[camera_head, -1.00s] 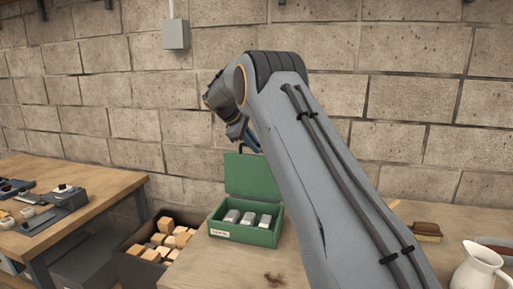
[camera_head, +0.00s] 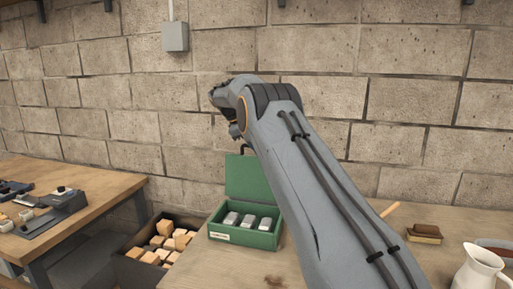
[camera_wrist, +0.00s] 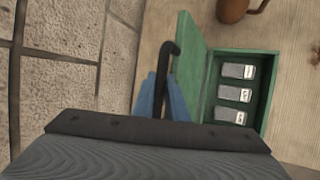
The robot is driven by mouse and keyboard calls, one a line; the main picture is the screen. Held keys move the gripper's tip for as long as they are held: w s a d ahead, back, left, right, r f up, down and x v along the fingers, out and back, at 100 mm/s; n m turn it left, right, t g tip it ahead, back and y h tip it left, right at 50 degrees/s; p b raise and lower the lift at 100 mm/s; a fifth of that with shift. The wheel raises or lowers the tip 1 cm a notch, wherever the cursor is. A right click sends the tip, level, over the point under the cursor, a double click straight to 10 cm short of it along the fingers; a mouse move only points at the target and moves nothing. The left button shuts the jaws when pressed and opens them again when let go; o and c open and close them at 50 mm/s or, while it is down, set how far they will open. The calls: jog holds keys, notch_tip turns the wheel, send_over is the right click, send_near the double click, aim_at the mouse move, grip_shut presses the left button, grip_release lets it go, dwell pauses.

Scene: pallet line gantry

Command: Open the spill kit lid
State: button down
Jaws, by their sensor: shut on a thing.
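The green spill kit (camera_head: 216,231) stands on the wooden bench with its open front showing several grey, labelled packs (camera_head: 249,220). Its lid (camera_head: 250,178) stands up at the back, open. In the wrist view the lid (camera_wrist: 188,58) is seen nearly edge-on beside the kit (camera_wrist: 268,92). A black hooked handle (camera_wrist: 170,50) rises next to the lid; its tip (camera_head: 243,148) also shows above the lid in the head view. My gripper (camera_wrist: 165,98) has its blue fingers shut on this handle. In the head view my arm hides the fingers.
A crate of wooden blocks (camera_head: 160,245) stands left of the bench. A white jug (camera_head: 477,270) and a brown brush (camera_head: 424,233) are at the right. The block wall (camera_head: 330,110) is close behind the kit. Bare bench lies before the kit.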

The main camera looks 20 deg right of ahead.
jog(key=c, duration=1.8)
grip_release()
jog(key=shift+f, duration=0.15)
jog(key=shift+o, duration=0.2)
jog(key=shift+s+f, duration=0.1)
jog(key=w+b+v, duration=0.1)
jog(key=b+v, duration=0.2)
jog(key=v, duration=0.5)
jog(key=shift+s+r, duration=0.3)
jog(key=shift+s, duration=0.1)
jog(key=shift+f, duration=0.1)
